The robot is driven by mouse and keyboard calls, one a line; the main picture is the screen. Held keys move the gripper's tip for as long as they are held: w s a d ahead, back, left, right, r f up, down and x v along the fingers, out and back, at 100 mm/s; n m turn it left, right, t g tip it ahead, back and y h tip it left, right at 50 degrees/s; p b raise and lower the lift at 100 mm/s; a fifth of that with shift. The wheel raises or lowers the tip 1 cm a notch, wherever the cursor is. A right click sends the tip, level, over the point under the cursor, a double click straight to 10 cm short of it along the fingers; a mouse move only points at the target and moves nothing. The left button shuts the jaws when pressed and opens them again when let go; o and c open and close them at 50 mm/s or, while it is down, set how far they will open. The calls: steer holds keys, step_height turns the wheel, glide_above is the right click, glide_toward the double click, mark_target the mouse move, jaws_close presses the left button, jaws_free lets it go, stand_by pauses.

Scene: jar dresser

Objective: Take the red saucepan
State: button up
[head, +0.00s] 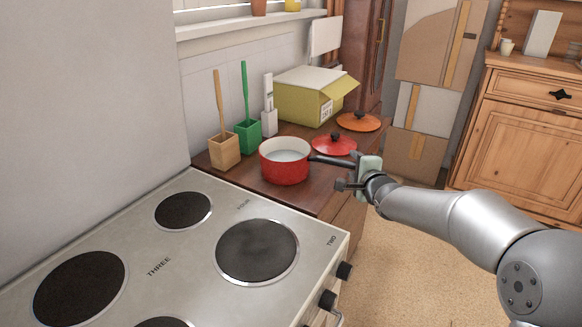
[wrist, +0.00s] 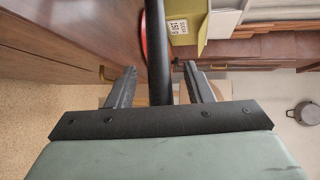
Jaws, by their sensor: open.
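The red saucepan (head: 285,168) stands upright on the brown wooden counter beyond the stove. It has a white inside and a black handle (head: 325,160) pointing right, towards my gripper (head: 350,174). My gripper is open at the handle's outer end. In the wrist view the handle (wrist: 156,50) runs down between the two spread fingers of my gripper (wrist: 160,80), with a gap visible on each side. The pan's bowl is not clearly visible in the wrist view.
A red lid (head: 334,145) and an orange lid (head: 358,122) lie behind the handle. A yellow-green box (head: 312,95), green holder (head: 247,131), tan holder (head: 224,150) and white holder (head: 269,121) stand behind the pan. The stove (head: 205,235) is in front.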

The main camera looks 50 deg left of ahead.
steer(key=shift+x, duration=0.85)
jaws_close()
steer(key=shift+r, duration=0.2)
